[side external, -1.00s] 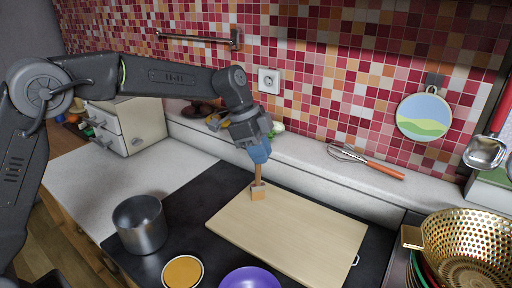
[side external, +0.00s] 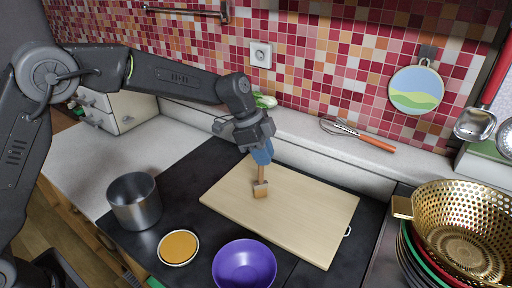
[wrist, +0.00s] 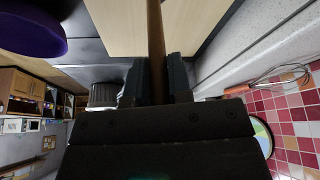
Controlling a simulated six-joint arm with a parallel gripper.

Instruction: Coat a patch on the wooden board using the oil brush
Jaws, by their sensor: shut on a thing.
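My gripper (side external: 259,150) is shut on the oil brush (side external: 262,175), around its handle. The brush points down, and its pale head (side external: 260,190) is at the left part of the wooden board (side external: 305,219); I cannot tell whether it touches. In the wrist view the brown handle (wrist: 155,40) runs up between my gripper's fingers (wrist: 155,80), with the board (wrist: 115,25) beyond it. The brush head does not show there. I see no clear coated patch on the board. A shallow dish of orange-brown liquid (side external: 179,247) stands left of the board.
A steel pot (side external: 135,202) stands at the left, and a purple bowl (side external: 244,265) at the front. A gold colander (side external: 457,235) sits on stacked bowls at the right. A whisk (side external: 357,134) lies on the ledge behind the board.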

